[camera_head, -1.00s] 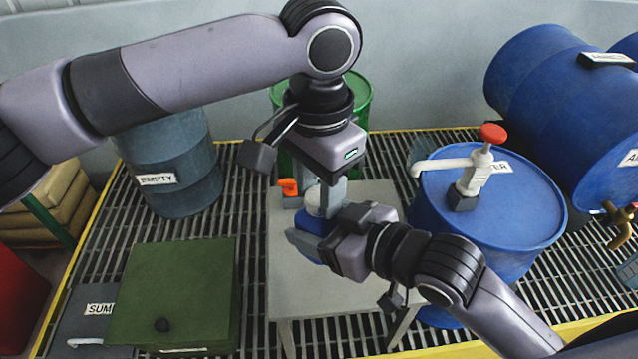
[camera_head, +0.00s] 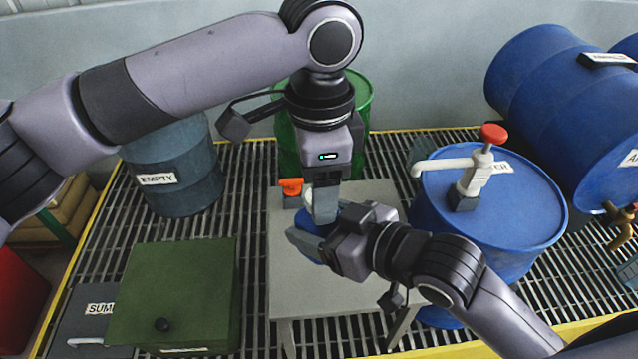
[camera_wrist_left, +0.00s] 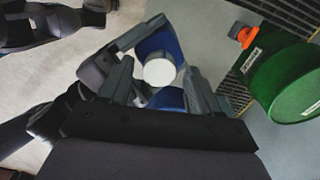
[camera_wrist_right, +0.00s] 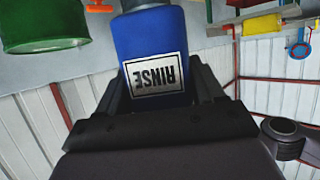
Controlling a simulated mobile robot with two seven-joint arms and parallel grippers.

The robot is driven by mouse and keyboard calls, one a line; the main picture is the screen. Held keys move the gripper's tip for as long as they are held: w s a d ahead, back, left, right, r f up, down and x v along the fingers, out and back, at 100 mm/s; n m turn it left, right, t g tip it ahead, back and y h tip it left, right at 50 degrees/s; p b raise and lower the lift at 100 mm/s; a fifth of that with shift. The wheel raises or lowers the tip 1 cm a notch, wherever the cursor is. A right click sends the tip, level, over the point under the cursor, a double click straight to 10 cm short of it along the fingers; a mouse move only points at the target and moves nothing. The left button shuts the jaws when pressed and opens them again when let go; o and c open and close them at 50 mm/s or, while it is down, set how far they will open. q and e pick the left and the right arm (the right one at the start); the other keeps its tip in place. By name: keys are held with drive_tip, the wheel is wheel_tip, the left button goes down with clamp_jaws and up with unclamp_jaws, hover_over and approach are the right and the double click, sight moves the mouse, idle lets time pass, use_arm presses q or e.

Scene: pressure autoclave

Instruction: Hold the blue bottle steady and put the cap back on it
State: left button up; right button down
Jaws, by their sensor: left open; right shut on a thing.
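The blue bottle (camera_head: 306,228) stands upright over the small grey table. Its RINSE label faces the right wrist camera, where the bottle (camera_wrist_right: 143,40) fills the space between the fingers. My right gripper (camera_head: 322,228) is shut on the bottle's sides. A round white cap (camera_wrist_left: 160,72) shows over the top of the bottle in the left wrist view; I cannot tell whether it is seated. My left gripper (camera_wrist_left: 158,90) points down from above, open, with a finger on either side of the cap. In the head view the left gripper (camera_head: 322,205) hides most of the cap.
The grey table (camera_head: 340,290) is clear in front. An orange-topped item (camera_head: 291,188) stands at its back left, with a green drum (camera_head: 285,135) behind. A blue drum with a hand pump (camera_head: 520,215) stands close on the right. A green box (camera_head: 175,290) is at front left.

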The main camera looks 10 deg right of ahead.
use_arm(q)
drive_tip(key=shift+r, duration=2)
drive_tip(key=shift+c, duration=1.4)
drive_tip(key=r+n, duration=0.1)
drive_tip(key=n, duration=0.2)
drive_tip(key=shift+r, duration=0.2)
wheel_tip(320, 180, up, 2)
drive_tip(key=n, duration=0.5)
drive_tip(key=shift+f, duration=4)
drive_tip(key=shift+c, duration=0.4)
drive_tip(key=c, duration=0.8)
drive_tip(key=o, duration=1.2)
